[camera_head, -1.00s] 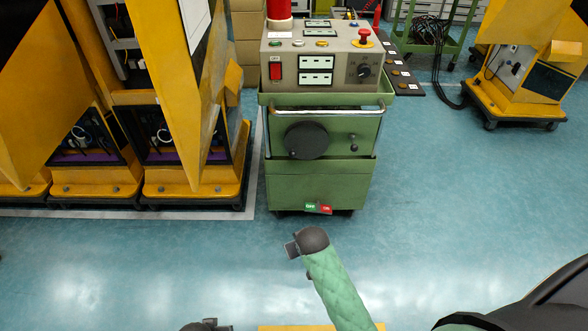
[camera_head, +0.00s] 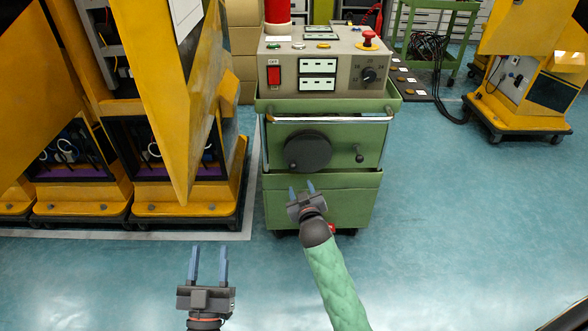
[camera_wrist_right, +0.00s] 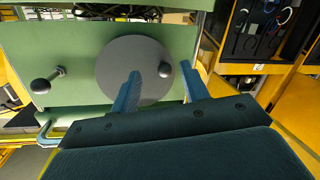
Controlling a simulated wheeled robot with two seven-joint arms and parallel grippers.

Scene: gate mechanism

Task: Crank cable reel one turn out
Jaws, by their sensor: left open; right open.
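The cable reel is a dark grey disc (camera_head: 308,150) on the front of a green cart (camera_head: 322,205). In the right wrist view the disc (camera_wrist_right: 118,62) shows a round black crank knob (camera_wrist_right: 166,68) near its edge. My right gripper (camera_head: 301,188) is open and empty, just in front of and below the disc. In the wrist view the knob appears between its two blue fingers, with no visible contact. My left gripper (camera_head: 210,252) is open and empty, left of and nearer than the cart. A separate small lever (camera_head: 359,154) sits right of the disc.
A metal rail (camera_head: 330,119) crosses the cart above the disc. A control box (camera_head: 318,65) with a red button (camera_head: 369,38) stands on top. Yellow cabinets (camera_head: 190,195) stand close on the left. The floor right of the cart is clear.

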